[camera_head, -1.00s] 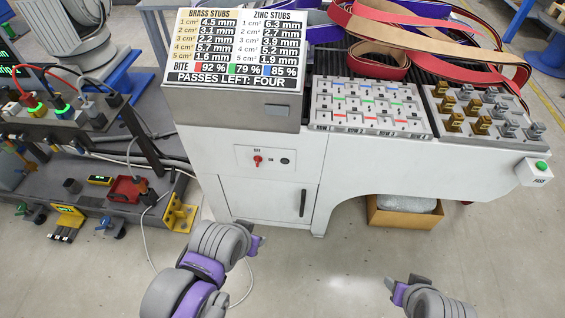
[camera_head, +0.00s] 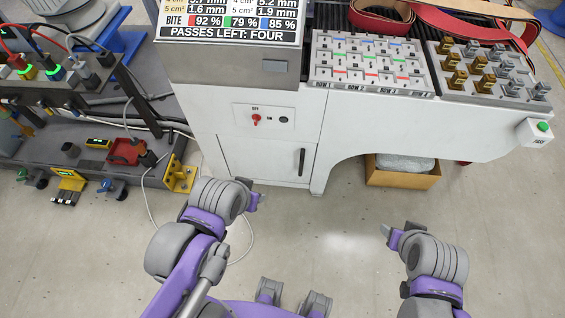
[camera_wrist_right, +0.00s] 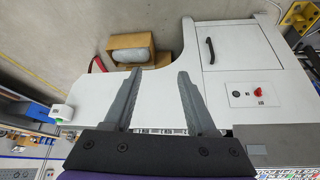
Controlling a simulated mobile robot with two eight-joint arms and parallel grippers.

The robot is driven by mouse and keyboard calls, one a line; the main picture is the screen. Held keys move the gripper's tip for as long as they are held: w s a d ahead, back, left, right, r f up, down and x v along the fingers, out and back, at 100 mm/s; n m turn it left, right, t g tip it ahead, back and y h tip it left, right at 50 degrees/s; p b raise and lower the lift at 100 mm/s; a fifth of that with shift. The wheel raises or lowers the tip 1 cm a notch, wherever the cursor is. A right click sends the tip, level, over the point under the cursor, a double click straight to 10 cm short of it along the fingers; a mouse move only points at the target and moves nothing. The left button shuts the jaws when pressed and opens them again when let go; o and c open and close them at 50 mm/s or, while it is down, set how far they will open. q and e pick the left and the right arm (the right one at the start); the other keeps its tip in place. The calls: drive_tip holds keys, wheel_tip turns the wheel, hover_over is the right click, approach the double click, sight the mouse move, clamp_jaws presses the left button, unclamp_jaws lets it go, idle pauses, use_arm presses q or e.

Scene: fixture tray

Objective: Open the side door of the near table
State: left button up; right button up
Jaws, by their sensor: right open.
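The near table (camera_head: 400,130) is a white machine cabinet with a closed side door (camera_head: 262,157) low on its left part. The door has a dark vertical handle (camera_head: 301,162) near its right edge. In the right wrist view the door (camera_wrist_right: 238,46) and handle (camera_wrist_right: 210,50) show upside down, and the door looks shut. My right gripper (camera_wrist_right: 155,80) is open and empty, pointing toward the cabinet, apart from the handle. In the head view my right gripper (camera_head: 386,231) is low right of the door. My left gripper (camera_head: 257,196) is below the door; its jaw state is unclear.
A red switch (camera_head: 256,119) sits above the door. A cardboard box (camera_head: 402,180) is under the table's arch. A fixture tray (camera_head: 370,66) and a stub tray (camera_head: 490,75) are on top. A dark bench (camera_head: 90,165) stands left. Floor between my arms is clear.

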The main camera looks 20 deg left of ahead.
sight(302, 165)
drive_tip(key=w+a+f+n+t+b, duration=0.1)
drive_tip(key=w+a+f+t+b, duration=0.2)
drive_tip(key=w, duration=0.7)
drive_tip(key=w+a+f+t+b, duration=0.1)
drive_tip(key=w+a+f+b, duration=0.3)
drive_tip(key=w, duration=0.7)
drive_tip(key=w+a+f+n+t+y+b, duration=0.15)
drive_tip(key=w+a+f+b, duration=0.35)
drive_tip(key=w+f, duration=0.55)
drive_tip(key=w+a+f+t+y+b, duration=0.15)
drive_tip(key=a+f, duration=0.25)
drive_tip(key=f, duration=0.4)
drive_tip(key=w+a+f+t+y+b, duration=0.1)
drive_tip(key=a+f+t, duration=0.1)
drive_tip(key=a+f, duration=0.35)
drive_tip(key=s+a+f+n+t+y+b, duration=0.1)
drive_tip(key=s+a+f+y+b, duration=0.15)
drive_tip(key=f, duration=0.65)
drive_tip(key=s+a+f+n+t+y+b, duration=0.1)
drive_tip(key=s+a+f+b, duration=0.15)
drive_tip(key=f, duration=0.65)
use_arm(q)
wheel_tip(302, 165, down, 23)
drive_tip(key=s+g, duration=0.1)
use_arm(e)
drive_tip(key=x, duration=1)
drive_tip(key=shift+w+a+f, duration=0.1)
drive_tip(key=shift+w+a, duration=0.05)
drive_tip(key=shift+a, duration=0.35)
